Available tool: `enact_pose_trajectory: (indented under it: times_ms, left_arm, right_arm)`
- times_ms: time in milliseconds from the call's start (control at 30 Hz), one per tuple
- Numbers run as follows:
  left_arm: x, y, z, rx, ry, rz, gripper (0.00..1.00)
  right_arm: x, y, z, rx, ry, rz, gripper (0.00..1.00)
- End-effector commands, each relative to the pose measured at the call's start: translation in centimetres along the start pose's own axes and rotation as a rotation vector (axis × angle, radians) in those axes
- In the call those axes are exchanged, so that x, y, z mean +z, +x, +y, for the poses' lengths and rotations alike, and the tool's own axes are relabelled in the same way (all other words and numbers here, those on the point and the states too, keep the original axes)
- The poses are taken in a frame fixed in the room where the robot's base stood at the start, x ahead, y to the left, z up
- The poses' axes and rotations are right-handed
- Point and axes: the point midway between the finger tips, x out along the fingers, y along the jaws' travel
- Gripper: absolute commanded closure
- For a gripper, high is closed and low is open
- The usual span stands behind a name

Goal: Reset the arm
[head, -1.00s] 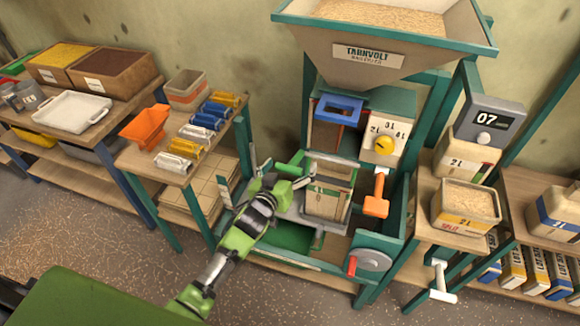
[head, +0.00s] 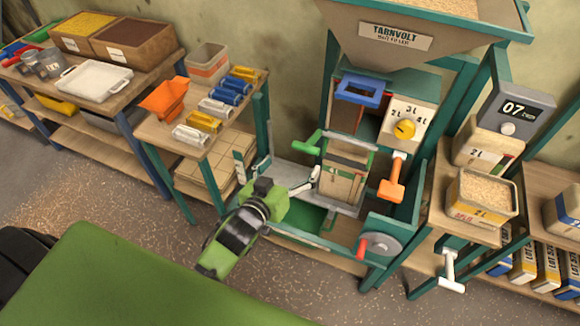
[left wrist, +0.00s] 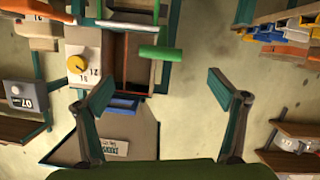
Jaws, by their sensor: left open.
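My left gripper (head: 290,166) is in front of the teal bagging machine, with its fingers spread and nothing between them. In the left wrist view the two fingers of my left gripper (left wrist: 148,92) stand wide apart. A bar with a green handle (head: 308,143) lies just beyond the gripper, apart from it as far as I can tell; the green handle also shows in the left wrist view (left wrist: 160,53). A beige container (head: 343,180) stands in the machine behind the bar. My right gripper is not in view.
The hopper (head: 420,40) stands above a dial with a yellow knob (head: 404,129). An orange handle (head: 391,188) and a crank wheel (head: 380,244) are at the right. A side table with an orange funnel (head: 165,98) is at the left. Floor is free at the left front.

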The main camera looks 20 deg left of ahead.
Motion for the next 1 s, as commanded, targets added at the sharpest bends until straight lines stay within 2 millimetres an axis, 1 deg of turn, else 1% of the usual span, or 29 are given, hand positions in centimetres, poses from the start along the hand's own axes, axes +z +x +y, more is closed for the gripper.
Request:
enact_pose_trajectory:
  times_ms: [100,533,600,667,767,800,867,900,967,1000]
  left_arm:
    - [-0.1,-0.3,0.0,0.0,0.0,0.001,0.12]
    - [0.0,-0.2,0.0,0.0,0.0,0.0,0.12]
    - [0.4,-0.2,-0.1,-0.001,0.002,-0.006,0.12]
    - [1.6,0.1,-0.3,-0.005,0.006,-0.024,0.12]
    - [5.9,0.6,-1.2,-0.017,0.025,-0.09,0.12]
    - [8.3,0.8,-1.8,-0.023,0.035,-0.129,0.12]
    - [12.6,0.9,-2.7,-0.033,0.054,-0.195,0.12]
    - [15.7,0.8,-3.3,-0.039,0.069,-0.244,0.12]
    - [20.2,0.4,-4.3,-0.047,0.088,-0.316,0.12]
    - [23.2,-0.1,-4.9,-0.051,0.103,-0.364,0.12]
  right_arm:
    - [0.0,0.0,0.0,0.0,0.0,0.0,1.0]
    - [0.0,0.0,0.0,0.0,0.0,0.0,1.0]
    - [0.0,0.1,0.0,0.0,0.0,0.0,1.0]
    - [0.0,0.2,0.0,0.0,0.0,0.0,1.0]
    - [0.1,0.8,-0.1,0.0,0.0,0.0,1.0]
    - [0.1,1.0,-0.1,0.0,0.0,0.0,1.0]
    - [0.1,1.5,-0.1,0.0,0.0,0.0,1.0]
    - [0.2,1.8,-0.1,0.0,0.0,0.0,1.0]
    - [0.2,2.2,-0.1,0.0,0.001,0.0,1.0]
    - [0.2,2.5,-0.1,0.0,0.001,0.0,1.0]
